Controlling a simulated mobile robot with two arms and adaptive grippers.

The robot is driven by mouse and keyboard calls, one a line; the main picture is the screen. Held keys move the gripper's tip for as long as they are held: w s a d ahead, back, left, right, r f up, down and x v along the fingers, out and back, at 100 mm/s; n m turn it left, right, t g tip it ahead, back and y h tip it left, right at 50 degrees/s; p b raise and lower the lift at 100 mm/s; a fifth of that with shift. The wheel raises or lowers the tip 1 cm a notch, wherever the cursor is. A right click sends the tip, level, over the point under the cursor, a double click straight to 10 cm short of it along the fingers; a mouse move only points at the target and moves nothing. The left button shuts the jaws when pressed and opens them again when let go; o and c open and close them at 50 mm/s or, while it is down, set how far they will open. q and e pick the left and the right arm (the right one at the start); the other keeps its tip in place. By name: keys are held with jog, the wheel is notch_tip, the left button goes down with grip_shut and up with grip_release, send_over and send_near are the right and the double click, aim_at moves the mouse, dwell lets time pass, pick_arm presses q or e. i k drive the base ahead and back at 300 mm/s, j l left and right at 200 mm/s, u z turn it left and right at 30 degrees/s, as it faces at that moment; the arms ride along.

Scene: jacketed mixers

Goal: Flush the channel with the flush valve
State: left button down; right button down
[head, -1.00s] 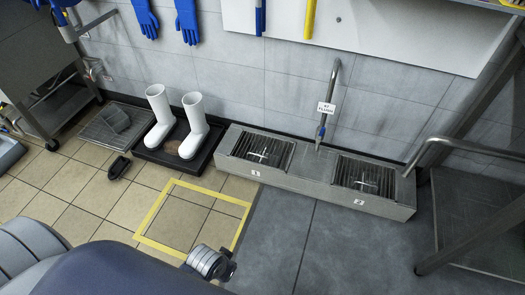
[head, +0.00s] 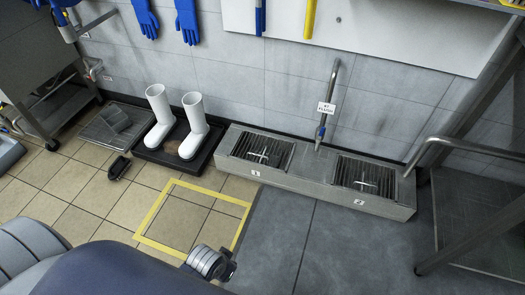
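The channel (head: 300,182) is a low grey trough along the foot of the wall. It has two grated openings, the left grate (head: 262,150) marked 1 and the right grate (head: 364,176) marked 2. Between them a bent metal pipe (head: 332,88) rises against the wall. It bears a white tag (head: 326,108) that seems to read "FLUSH". A small blue part, perhaps the flush valve's handle (head: 321,132), sits low on the pipe. No fingers of either gripper can be made out. My own body fills the bottom left.
White boots (head: 176,122) stand on a dark tray left of the channel. A yellow floor square (head: 192,218) is empty. A metal rail (head: 465,147) and frame stand at the right. The grey floor (head: 330,250) before the channel is clear.

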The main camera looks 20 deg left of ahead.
aim_at(322, 132)
jog(key=i+j+z, duration=0.55)
jog(key=i+j, duration=0.2)
